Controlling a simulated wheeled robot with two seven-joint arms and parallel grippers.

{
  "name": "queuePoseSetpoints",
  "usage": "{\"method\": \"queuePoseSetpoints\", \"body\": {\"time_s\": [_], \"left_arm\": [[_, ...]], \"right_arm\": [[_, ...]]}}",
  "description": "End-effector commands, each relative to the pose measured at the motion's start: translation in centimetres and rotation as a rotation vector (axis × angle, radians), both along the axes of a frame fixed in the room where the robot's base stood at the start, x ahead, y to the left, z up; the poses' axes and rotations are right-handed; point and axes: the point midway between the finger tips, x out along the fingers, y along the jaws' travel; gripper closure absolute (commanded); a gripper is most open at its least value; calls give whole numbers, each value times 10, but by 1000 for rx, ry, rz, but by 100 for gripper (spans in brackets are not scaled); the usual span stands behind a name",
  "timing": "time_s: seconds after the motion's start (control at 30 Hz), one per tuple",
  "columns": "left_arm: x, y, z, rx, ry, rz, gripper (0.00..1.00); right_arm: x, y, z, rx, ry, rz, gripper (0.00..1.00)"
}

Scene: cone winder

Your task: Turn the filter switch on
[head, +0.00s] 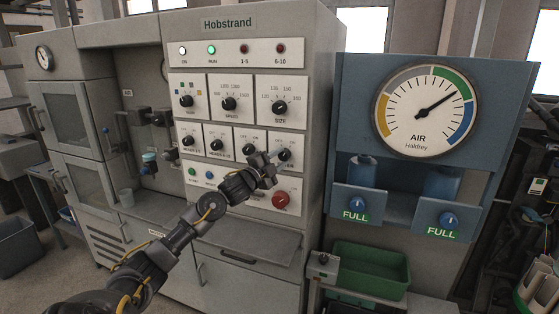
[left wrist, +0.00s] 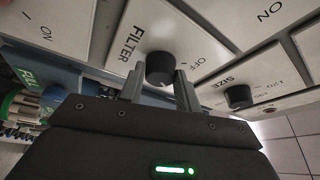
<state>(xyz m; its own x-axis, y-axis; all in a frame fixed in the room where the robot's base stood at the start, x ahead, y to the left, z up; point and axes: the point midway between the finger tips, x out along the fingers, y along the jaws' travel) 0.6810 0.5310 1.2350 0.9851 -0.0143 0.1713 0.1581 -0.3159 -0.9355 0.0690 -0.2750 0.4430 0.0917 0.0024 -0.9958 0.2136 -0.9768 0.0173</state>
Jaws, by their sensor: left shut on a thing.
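The filter switch is a black round knob (head: 284,155) on the right end of the lower row of switch plates on the grey Hobstrand panel. In the left wrist view the knob (left wrist: 159,68) sits between my two fingers, on a white plate lettered FILTER and OFF. My left gripper (head: 268,167) reaches the panel from below left and is shut on this knob; it also shows in the left wrist view (left wrist: 160,88). I cannot tell which way the knob's pointer faces. My right gripper is not in view.
A red button (head: 281,200) sits just below the gripper. The SIZE knob (head: 280,108) is above, and the HEADS knobs (head: 215,146) are to the left. The ON lamp (head: 182,50) and green RUN lamp (head: 211,50) are lit. An air gauge (head: 425,110) stands right.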

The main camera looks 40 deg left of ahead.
Motion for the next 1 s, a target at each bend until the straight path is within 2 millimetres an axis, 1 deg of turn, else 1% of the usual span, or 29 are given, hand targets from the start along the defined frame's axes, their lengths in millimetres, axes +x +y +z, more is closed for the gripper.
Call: {"method": "queuePoseSetpoints", "body": {"time_s": [0.1,0.13,0.2,0.3,0.57,0.67,0.77,1.0], "left_arm": [[0,0,1,2,-1,2,90],[0,0,1,2,-1,2,66],[0,0,1,1,-1,1,57],[0,0,1,1,-1,1,45],[0,0,0,0,-1,1,45],[-6,1,-3,1,0,1,45],[-18,1,-8,2,1,1,45],[-63,1,-17,4,2,0,45]], "right_arm": [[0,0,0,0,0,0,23],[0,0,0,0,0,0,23],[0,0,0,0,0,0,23],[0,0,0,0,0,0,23],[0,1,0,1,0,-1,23],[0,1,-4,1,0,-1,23],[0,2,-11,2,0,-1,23],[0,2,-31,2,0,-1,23]]}}
